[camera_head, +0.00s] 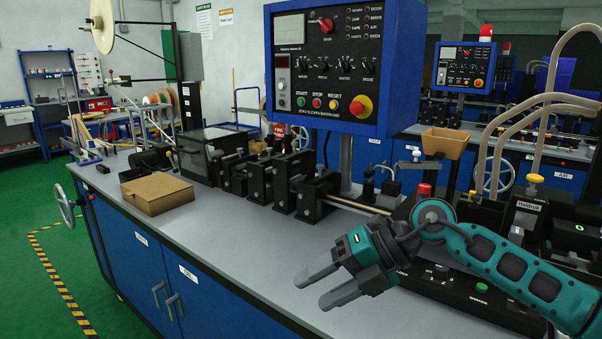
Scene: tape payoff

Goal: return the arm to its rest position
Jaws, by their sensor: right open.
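My right arm comes in from the right in teal and grey. Its gripper (323,283) hangs over the front part of the grey bench top. The two grey fingers point left and stand apart, with nothing between them. The forearm passes in front of a black control box with small buttons and hides part of it. My left gripper is not in the head view.
A blue control panel (331,62) with knobs and a red stop button stands behind the bench. A cardboard box (157,192) sits at the bench's left. Black machine blocks (268,180) line the back. The bench top (248,239) left of the gripper is clear.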

